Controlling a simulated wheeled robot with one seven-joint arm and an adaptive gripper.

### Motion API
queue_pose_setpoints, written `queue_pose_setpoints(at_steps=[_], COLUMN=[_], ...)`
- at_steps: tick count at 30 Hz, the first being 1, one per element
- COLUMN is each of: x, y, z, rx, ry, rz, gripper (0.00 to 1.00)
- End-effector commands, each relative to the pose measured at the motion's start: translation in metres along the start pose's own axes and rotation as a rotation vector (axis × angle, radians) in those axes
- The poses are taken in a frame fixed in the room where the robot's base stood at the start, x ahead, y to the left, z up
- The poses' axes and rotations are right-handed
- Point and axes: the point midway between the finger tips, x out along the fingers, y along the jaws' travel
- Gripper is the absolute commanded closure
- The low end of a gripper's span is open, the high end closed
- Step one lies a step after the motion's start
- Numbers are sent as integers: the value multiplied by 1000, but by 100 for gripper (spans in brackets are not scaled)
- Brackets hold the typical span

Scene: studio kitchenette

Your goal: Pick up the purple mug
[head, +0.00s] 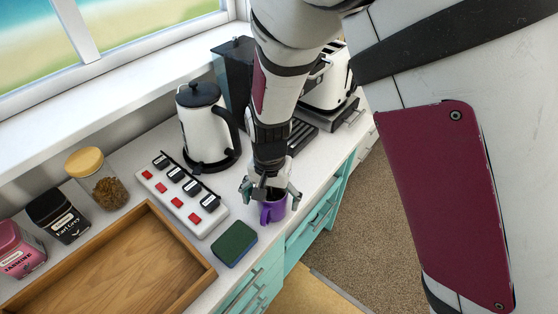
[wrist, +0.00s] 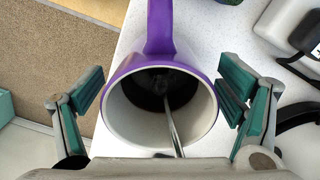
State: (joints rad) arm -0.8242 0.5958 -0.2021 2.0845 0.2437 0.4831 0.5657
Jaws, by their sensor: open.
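The purple mug (head: 272,209) stands on the white counter near its front edge, partly hidden by my gripper in the head view. My gripper (head: 270,193) is directly over it, pointing down. In the wrist view the mug (wrist: 207,79) shows its white inside, a dark bottom and a thin metal rod, perhaps a spoon, inside it. Its handle points to the top of that view. My gripper's green-padded fingers (wrist: 163,92) are open, one on each side of the mug, with gaps between them and its wall.
A green and blue sponge (head: 234,244) lies left of the mug. A power strip (head: 182,194), a wooden tray (head: 203,265), a white kettle (head: 204,126) and a toaster (head: 329,84) are around. A jar (head: 97,180) and tins (head: 57,215) stand at the left.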

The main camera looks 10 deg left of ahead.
Motion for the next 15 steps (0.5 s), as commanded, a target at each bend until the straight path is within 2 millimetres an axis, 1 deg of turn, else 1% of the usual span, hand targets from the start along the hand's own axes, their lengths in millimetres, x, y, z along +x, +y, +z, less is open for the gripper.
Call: queue_pose_setpoints(at_steps=[1,4,11,12,14,15], x=[6,13,14,14,14,14], y=[1,1,0,0,0,0], z=[0,0,0,0,0,0], rx=[0,-1,-1,-1,-1,-1], ry=[-1,0,1,1,1,1], rz=[2,1,0,0,0,0], gripper=[13,13,13,18,31,40])
